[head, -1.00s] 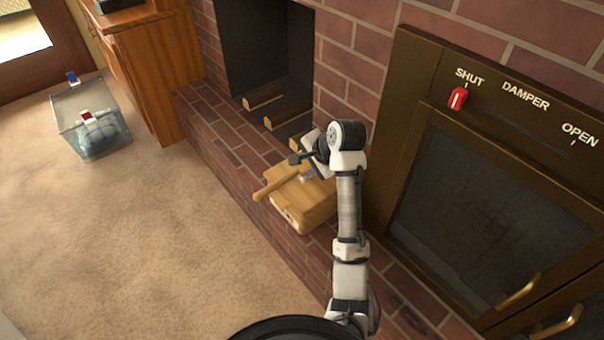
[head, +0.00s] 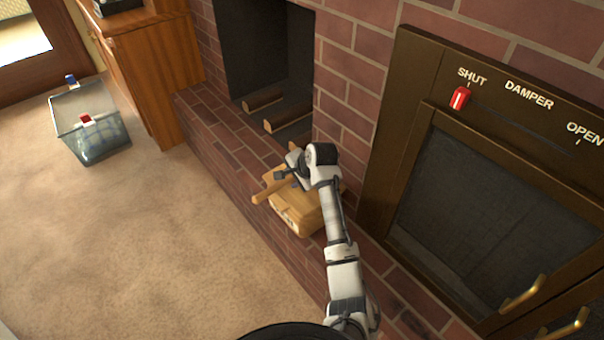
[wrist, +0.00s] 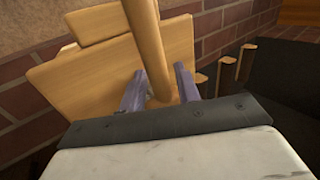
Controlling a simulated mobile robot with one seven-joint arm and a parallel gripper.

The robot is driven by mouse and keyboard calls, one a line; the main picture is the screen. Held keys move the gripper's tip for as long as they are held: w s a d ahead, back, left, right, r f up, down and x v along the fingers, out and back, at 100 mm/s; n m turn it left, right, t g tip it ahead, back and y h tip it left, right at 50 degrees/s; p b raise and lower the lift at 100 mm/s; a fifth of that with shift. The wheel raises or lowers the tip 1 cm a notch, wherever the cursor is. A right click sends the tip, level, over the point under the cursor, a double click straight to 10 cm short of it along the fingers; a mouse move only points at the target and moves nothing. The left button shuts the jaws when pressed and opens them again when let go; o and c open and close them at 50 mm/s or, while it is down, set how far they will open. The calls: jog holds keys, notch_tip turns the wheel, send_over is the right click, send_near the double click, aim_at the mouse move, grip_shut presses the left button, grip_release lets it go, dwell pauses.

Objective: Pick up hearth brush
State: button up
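The hearth brush shows as a light wooden handle (head: 268,190) lying across the top of a wooden box on the brick hearth. Its far end is hidden behind my gripper. My gripper (head: 288,178) is low over the box, at the handle. In the wrist view, the handle (wrist: 148,40) runs down between the two purple-grey fingers of my gripper (wrist: 159,80). The fingers stand apart on either side of the handle, with a gap visible at the right finger. The bristles cannot be made out.
The wooden box (head: 312,217) sits directly under the brush. The fireplace opening with logs (head: 263,100) is behind it, and a brown metal damper panel (head: 400,150) stands to the right. A clear crate (head: 105,147) is on the carpet (head: 130,240), which has free room.

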grip_shut()
jog(key=shift+r, duration=0.1)
notch_tip(320, 180, up, 20)
jog(key=p, duration=0.1)
jog(key=shift+p, duration=0.4)
jog(key=shift+c, duration=1.1)
grip_release()
jog(key=c, duration=0.4)
